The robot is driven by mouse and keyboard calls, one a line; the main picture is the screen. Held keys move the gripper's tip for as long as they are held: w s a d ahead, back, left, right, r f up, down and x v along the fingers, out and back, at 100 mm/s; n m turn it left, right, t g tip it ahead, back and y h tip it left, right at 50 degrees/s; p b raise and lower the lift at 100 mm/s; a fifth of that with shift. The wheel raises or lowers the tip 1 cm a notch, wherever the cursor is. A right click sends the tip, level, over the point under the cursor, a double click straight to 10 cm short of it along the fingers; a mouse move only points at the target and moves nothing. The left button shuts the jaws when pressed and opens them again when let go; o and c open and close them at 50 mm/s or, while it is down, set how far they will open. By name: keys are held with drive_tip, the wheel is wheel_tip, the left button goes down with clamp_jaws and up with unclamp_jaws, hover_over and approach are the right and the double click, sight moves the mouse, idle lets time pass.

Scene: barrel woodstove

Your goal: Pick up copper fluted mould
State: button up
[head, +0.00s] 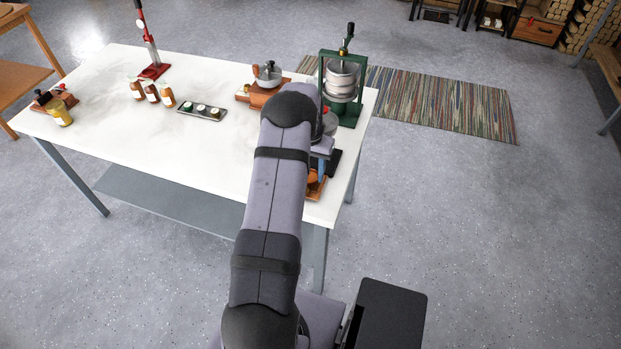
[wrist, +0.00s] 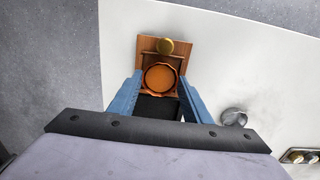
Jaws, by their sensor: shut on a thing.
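The copper fluted mould (wrist: 161,78) is a round orange-brown cup with a wavy rim, seen from above in the wrist view. My gripper (wrist: 161,85) is shut on it, with one blue finger on each side. In the head view a bit of the orange mould (head: 312,177) shows beside my gripper (head: 320,172), mostly hidden by my arm. A wooden board (wrist: 149,44) lies below the mould. I cannot tell whether the mould touches it.
A small brass-coloured round thing (wrist: 166,47) is on the board past the mould. A green press (head: 342,80) stands at the white table's (head: 215,75) back right corner. A grey tray (head: 202,111) and several bottles (head: 152,93) stand farther left. The table's front middle is clear.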

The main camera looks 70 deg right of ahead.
drive_tip(key=shift+r+p, duration=1.75)
drive_tip(key=shift+r, duration=1.3)
drive_tip(key=shift+f, duration=0.1)
